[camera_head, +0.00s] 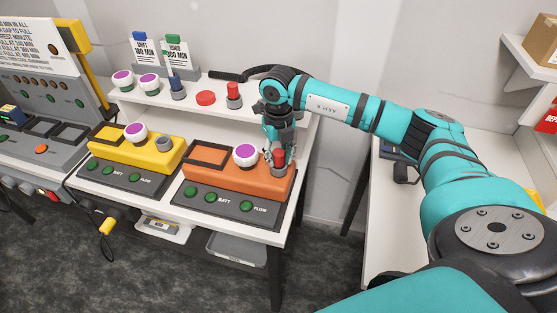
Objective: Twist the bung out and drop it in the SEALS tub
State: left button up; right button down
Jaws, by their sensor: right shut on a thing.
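The red bung (279,154) is at the right end of the orange unit (215,174), in a grey collar. My right gripper (280,160) comes down over it from above and is shut on it. The bung looks upright and seated at the collar; I cannot tell whether it has turned. Two shallow containers hang under the bench: a whitish one with a label (163,229) and a grey one (238,249). I cannot read SEALS on either. My left gripper is not in view.
A white-and-purple knob (245,155) stands just left of the bung. The yellow unit (135,150) is further left. The shelf behind holds a red disc (205,98), a red-topped plug (234,95) and a blue-topped plug (177,88). A gap separates the bench from the right table.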

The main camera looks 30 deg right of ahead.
aim_at(279, 152)
jog(key=shift+r, duration=0.25)
jog(key=shift+r+p, duration=1.9)
jog(key=shift+r, duration=0.85)
